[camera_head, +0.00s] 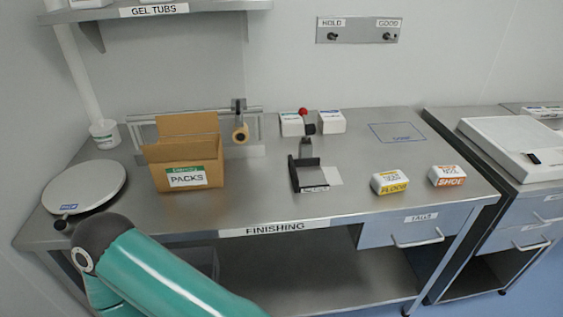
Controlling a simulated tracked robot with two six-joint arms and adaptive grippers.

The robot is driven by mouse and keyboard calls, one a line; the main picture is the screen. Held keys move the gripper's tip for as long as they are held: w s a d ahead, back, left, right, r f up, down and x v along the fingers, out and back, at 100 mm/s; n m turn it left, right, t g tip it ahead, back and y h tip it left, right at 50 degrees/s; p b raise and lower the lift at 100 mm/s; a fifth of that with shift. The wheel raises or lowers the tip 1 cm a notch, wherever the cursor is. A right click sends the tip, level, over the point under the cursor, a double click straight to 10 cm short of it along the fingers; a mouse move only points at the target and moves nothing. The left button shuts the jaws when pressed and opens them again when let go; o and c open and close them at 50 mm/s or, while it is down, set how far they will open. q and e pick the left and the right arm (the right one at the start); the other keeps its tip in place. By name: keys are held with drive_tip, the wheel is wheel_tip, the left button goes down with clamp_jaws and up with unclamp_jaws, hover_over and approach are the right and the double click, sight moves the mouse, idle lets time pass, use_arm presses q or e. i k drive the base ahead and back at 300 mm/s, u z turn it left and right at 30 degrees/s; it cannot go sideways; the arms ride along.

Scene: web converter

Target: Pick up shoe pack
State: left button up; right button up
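The shoe pack (448,177) is a small white block with an orange band reading SHOE. It lies on the right part of the steel FINISHING bench (370,148), near its front right corner. Nothing touches it. A similar white pack with a yellow FLOOR band (390,184) lies just to its left, with a small gap between them. A teal and grey link of my own arm crosses the lower left, far from the shoe pack. Neither of my grippers shows in this view.
An open cardboard PACKS box (187,165) and a round plate (84,187) stand on the left. A black holder (308,174) is mid-bench, with two white packs behind it. A blue outlined area (397,132) is bare. A TAGS drawer (415,231) sits under the front edge.

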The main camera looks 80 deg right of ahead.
sight(450, 175)
drive_tip(key=u, duration=1.25)
drive_tip(key=i, duration=0.1)
drive_tip(key=z, duration=2.8)
drive_tip(key=i, duration=0.25)
drive_tip(key=z, duration=2.15)
